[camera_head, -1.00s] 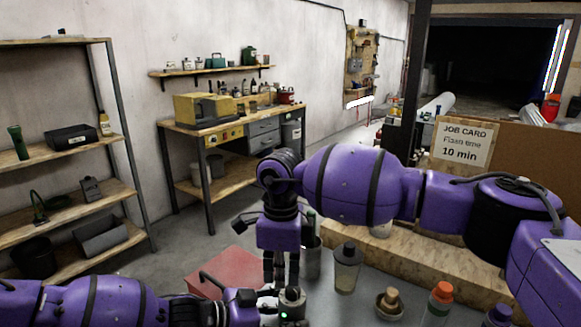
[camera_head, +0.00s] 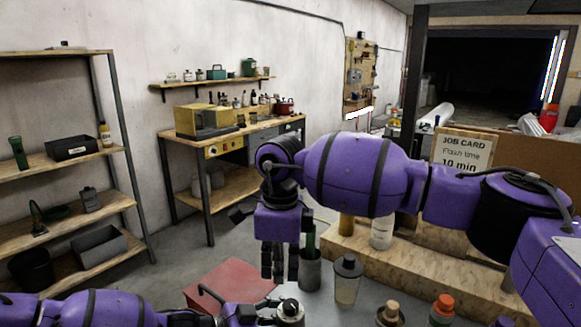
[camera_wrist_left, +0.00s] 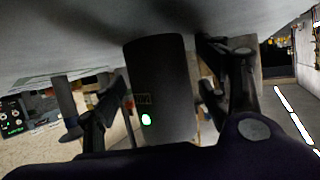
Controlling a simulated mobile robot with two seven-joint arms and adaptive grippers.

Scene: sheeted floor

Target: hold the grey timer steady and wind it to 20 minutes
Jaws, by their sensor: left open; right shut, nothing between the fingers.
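The grey timer (camera_head: 291,312) stands upright near the bottom of the head view, on the grey worktop. In the left wrist view the timer (camera_wrist_left: 160,95) is a dark grey upright shape with a lit green spot; its dial setting cannot be read. My left gripper (camera_wrist_left: 155,85) is open, with one finger on each side of the timer and gaps showing.
A red flat item (camera_head: 230,285) lies left of the timer. A metal cup (camera_head: 310,270), a dark-lidded jar (camera_head: 347,278), a wooden-topped pot (camera_head: 389,314) and an orange-capped bottle (camera_head: 442,309) stand to the right. A job card (camera_head: 463,155) reads "10 min".

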